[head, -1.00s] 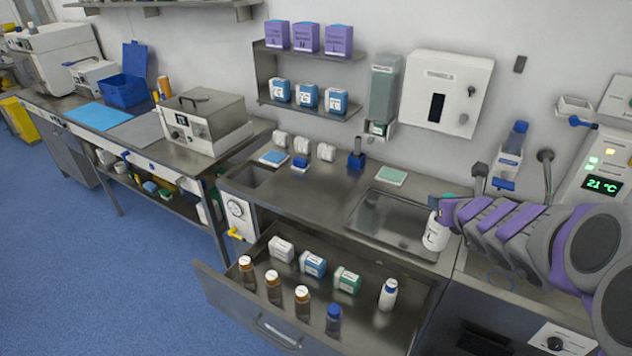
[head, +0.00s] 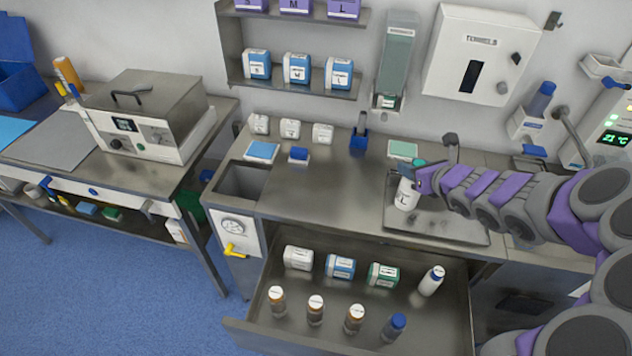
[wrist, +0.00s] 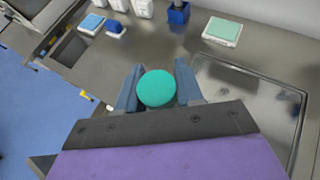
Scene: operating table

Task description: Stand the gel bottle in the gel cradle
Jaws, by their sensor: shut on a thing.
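The gel bottle, white with a teal cap (head: 406,192), is held by my gripper (head: 424,178) near the sunken tray's left side in the head view. In the wrist view its round teal cap (wrist: 157,88) sits between the two blue-grey fingers, which close on it from both sides. The bottle looks upright; its body is hidden below the cap in the wrist view. I cannot tell for sure which fixture is the gel cradle. A green-topped pad (head: 403,149) lies on the counter behind the bottle, and it also shows in the wrist view (wrist: 222,31).
The sunken tray (head: 455,230) is at the right of the counter. White tubs, a blue pad (head: 262,151) and a blue holder (head: 359,136) stand along the back. An open drawer (head: 255,333) with several bottles juts out in front. The middle counter is clear.

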